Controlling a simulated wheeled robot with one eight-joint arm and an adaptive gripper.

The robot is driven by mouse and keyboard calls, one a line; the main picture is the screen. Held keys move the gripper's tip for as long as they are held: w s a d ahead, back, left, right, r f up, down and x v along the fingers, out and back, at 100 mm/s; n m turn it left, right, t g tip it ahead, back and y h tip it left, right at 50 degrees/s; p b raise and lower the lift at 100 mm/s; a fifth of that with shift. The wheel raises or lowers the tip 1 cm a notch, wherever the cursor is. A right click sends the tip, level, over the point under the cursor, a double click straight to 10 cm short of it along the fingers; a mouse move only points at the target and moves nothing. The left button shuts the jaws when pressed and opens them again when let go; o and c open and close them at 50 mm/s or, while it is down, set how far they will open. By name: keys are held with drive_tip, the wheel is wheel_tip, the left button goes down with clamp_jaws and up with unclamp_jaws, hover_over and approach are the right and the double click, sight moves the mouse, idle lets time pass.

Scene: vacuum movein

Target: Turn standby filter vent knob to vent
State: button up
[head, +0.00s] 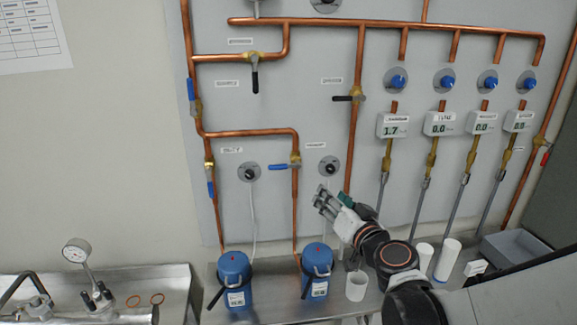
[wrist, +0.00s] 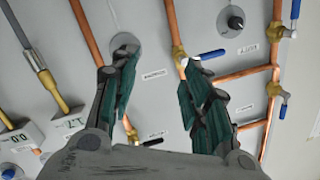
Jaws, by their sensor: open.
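Two small black vent knobs on round grey plates sit on the panel in the head view: a left knob (head: 250,173) and a right knob (head: 329,167). The label by the right knob is longer and looks like "standby", but it is blurred. In the wrist view the right knob's plate (wrist: 124,39) is at the tip of one finger, which covers most of the knob. The left knob (wrist: 236,21) shows clear at upper right. My gripper (head: 324,199) is open and empty, just below the right knob in the head view. Contact and knob setting cannot be told.
Copper pipes (head: 347,150) and a blue-handled valve (head: 293,161) flank the right knob. Two blue canisters (head: 235,268) (head: 317,259) and a white cup (head: 356,286) stand on the steel bench below. Digital gauges (head: 393,125) hang to the right.

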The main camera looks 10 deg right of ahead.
sight(332, 170)
drive_tip(key=w+d+m+t+h, duration=0.1)
drive_tip(key=d+m+h, duration=0.2)
drive_tip(key=d, duration=0.2)
drive_tip(key=w, duration=1.4)
drive_tip(key=shift+d+f+b, duration=0.1)
drive_tip(key=shift+f+b, duration=0.2)
drive_tip(key=shift+f, duration=0.05)
drive_tip(key=shift+c, duration=0.3)
clamp_jaws()
